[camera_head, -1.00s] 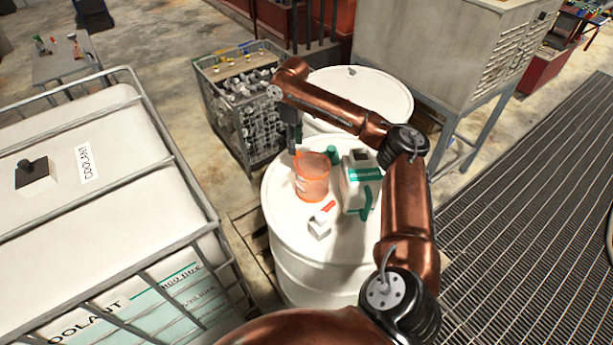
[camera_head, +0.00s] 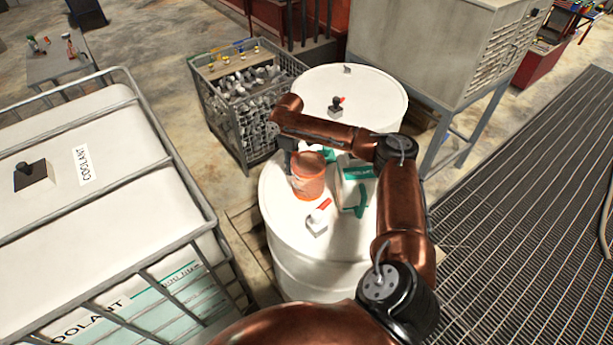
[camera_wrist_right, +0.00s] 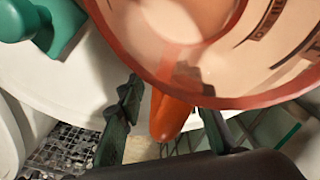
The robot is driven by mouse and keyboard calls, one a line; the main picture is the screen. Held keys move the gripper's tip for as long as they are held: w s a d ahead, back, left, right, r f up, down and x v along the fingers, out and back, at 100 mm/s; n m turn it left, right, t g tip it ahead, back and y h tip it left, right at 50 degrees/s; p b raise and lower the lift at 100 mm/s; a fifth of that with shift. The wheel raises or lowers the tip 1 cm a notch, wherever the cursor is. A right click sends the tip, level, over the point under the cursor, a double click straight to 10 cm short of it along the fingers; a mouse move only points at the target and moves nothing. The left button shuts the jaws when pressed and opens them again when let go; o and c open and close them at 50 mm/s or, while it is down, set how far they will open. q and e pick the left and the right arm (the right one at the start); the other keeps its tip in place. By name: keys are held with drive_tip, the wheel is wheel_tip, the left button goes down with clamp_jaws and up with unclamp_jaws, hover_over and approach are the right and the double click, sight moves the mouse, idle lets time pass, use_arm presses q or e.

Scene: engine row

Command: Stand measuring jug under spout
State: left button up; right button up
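The measuring jug (camera_head: 308,180), translucent orange, stands upright on the near white drum. In the right wrist view the jug (camera_wrist_right: 185,60) fills the top, with its open rim and dark printed marks showing. Its orange handle (camera_wrist_right: 166,118) hangs between the two dark fingers of my right gripper (camera_wrist_right: 168,108). The fingers are apart, with gaps beside the handle. In the head view my right gripper (camera_head: 288,147) is at the jug's far left side, partly hidden by its own arm. A dark tap with a red lever (camera_head: 336,106) sits on the farther drum. My left gripper is out of view.
The near drum's top (camera_head: 285,215) also holds a white canister with teal parts (camera_head: 355,185) and a small white block with a red part (camera_head: 318,217). The farther drum (camera_head: 375,95) stands behind. A caged coolant tank (camera_head: 90,200) is left; a wire bin (camera_head: 245,100) is behind left.

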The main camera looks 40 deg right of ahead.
clamp_jaws()
idle(0.3)
idle(0.3)
